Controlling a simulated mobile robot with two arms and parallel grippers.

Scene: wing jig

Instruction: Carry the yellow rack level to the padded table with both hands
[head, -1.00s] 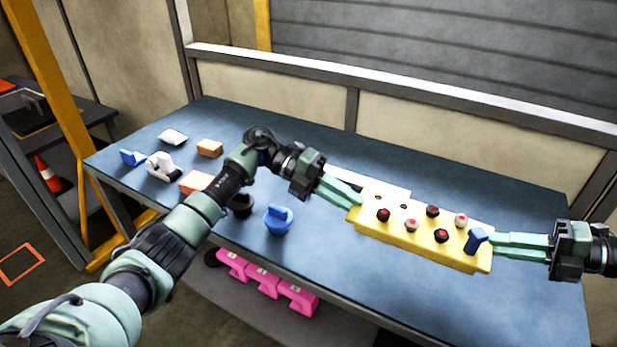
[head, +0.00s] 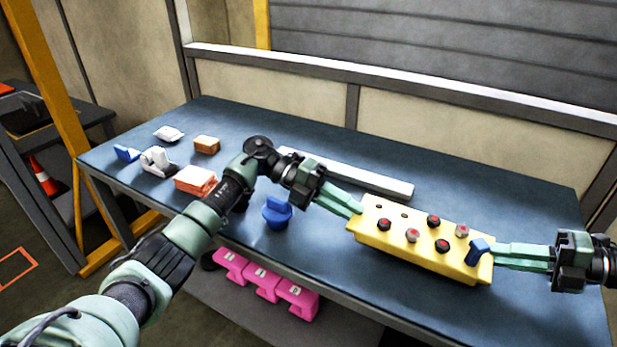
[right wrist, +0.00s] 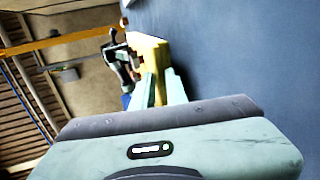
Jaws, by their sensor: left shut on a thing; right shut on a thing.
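The yellow rack (head: 405,245) is a long block with several red-, black- and grey-topped pieces in its top and a blue piece (head: 478,250) at its right end. Some holes at its left end are empty. My left gripper (head: 355,209) is shut on the rack's left end. My right gripper (head: 492,250) is shut on its right end. The rack looks about level, over the front part of the blue table; I cannot tell how high it is. In the right wrist view the rack (right wrist: 150,50) shows end-on between the fingers. I cannot identify a padded table.
A white bar (head: 370,181) lies on the blue table (head: 520,200) behind the rack. A blue object (head: 277,212), orange blocks (head: 196,180) and white and blue items lie left. Pink pieces (head: 262,280) sit on the lower shelf. An orange cone (head: 45,173) stands far left.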

